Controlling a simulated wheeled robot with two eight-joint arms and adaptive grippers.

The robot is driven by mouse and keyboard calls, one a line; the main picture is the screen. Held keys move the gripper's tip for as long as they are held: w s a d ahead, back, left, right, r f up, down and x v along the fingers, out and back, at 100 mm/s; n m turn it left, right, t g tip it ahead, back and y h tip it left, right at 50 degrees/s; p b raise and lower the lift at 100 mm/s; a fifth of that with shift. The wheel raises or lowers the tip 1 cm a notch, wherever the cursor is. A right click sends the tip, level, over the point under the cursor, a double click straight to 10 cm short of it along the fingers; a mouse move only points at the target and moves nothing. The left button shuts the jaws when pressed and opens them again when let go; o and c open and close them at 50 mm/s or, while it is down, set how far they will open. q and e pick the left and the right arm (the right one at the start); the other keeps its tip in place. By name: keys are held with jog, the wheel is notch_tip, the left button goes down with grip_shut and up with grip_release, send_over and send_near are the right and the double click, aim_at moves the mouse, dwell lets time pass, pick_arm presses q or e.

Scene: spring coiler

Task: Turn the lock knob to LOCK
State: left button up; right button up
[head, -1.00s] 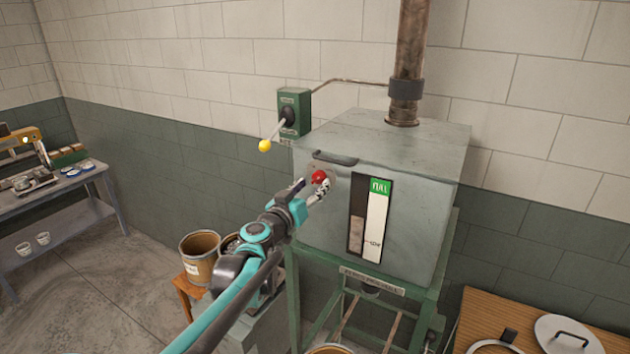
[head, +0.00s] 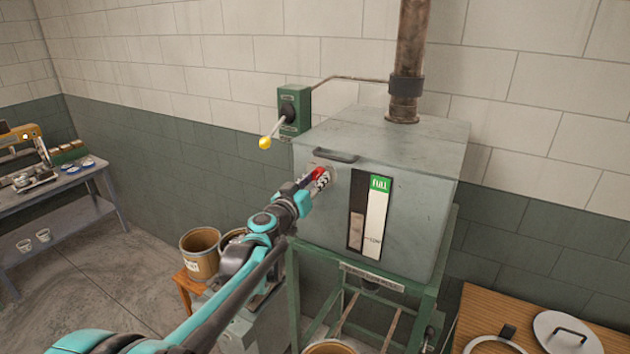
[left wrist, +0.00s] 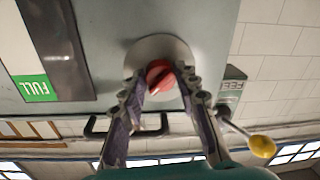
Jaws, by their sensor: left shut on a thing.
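The red lock knob (head: 319,173) sits on a round pale plate (left wrist: 162,50) on the front of the grey metal box (head: 420,215). My left gripper (head: 316,180) reaches it from the front left and covers much of it in the head view. In the left wrist view the red knob (left wrist: 160,76) lies between the fingertips of my left gripper (left wrist: 164,82), which are shut on it. The lettering around the knob cannot be read. My right gripper is not in view.
A dark handle (head: 335,155) is just above the knob, and a FULL level gauge (head: 376,215) is to its right. A yellow-tipped lever (head: 265,142) sticks out from a green switch box at the left. Buckets (head: 200,255) stand below.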

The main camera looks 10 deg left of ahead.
pick_arm(q)
jog(key=n, duration=0.4)
jog(key=shift+b, duration=0.35)
jog(key=n, duration=0.4)
jog(key=shift+r+g+b, duration=0.1)
jog(key=shift+g+b, duration=0.2)
jog(key=n, duration=0.4)
jog(key=shift+r+n, duration=0.1)
jog(key=shift+n, duration=0.2)
jog(key=n+h+b, duration=0.1)
jog(key=n, duration=0.3)
jog(key=shift+n, duration=0.3)
jog(key=o, duration=1.2)
jog(key=shift+c, duration=0.2)
jog(key=shift+s, duration=0.1)
